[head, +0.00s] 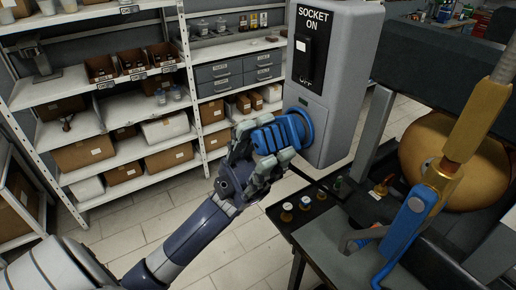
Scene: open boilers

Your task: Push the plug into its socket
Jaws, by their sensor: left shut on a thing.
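A grey socket box (338,75) stands at the upper middle, with a black panel reading "SOCKET ON" and a switch. A blue plug (268,138) is at the lower left of the box, against its blue round socket (299,126). My left gripper (262,157) is shut on the plug, with its fingers around the plug's body. From this view I cannot tell how deep the plug sits in the socket. My right gripper does not show.
Metal shelves (130,95) with cardboard boxes and drawers fill the left and back. A dark bench (345,245) with small gauges stands at the lower right, beside a brass boiler vessel (455,160) and a blue-handled lever (408,225). Tiled floor is clear at the lower middle.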

